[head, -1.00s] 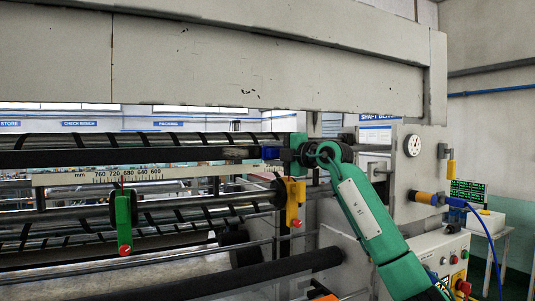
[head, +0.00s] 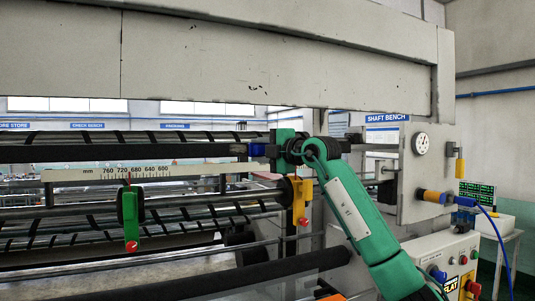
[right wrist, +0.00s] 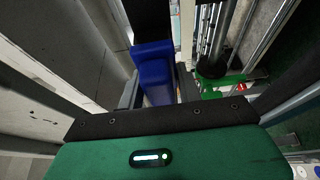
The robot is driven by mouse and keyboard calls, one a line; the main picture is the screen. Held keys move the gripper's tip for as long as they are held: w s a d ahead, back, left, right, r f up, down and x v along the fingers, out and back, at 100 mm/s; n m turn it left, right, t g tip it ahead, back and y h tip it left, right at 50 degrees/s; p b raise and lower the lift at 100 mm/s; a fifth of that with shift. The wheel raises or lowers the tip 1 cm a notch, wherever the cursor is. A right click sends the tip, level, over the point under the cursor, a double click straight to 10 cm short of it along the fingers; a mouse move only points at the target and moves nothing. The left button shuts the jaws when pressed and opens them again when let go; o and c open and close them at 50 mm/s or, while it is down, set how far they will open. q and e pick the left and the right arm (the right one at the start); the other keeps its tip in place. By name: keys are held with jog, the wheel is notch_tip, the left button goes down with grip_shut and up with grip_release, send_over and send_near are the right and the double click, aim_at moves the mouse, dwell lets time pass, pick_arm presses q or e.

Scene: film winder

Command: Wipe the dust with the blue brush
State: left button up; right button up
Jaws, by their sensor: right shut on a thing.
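The blue brush (right wrist: 153,68) is in my right gripper (right wrist: 157,97), between the two dark fingers in the right wrist view. In the head view my right gripper (head: 271,149) is at the right part of a long black bar (head: 120,153), and the brush's blue part (head: 257,149) sticks out to its left. A greyish patch shows just left of the blue part; I cannot tell whether it is bristles or dust. Whether the brush touches the bar is unclear. My left gripper is not in view.
A white millimetre scale (head: 70,174) runs below the bar. A yellow clamp (head: 300,200) and a green clamp (head: 130,218) sit on the shafts below. A machine side panel with a dial (head: 421,144) stands to the right, and a heavy grey beam (head: 250,60) crosses above.

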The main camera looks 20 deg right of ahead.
jog(key=shift+a, duration=0.6)
jog(key=shift+a+f+b, duration=0.1)
jog(key=shift+a+b, duration=0.45)
jog(key=shift+a, duration=1.25)
jog(key=shift+s+a+b, duration=0.1)
jog(key=shift+a+b, duration=0.6)
jog(key=shift+a, duration=0.95)
jog(key=shift+d, duration=0.1)
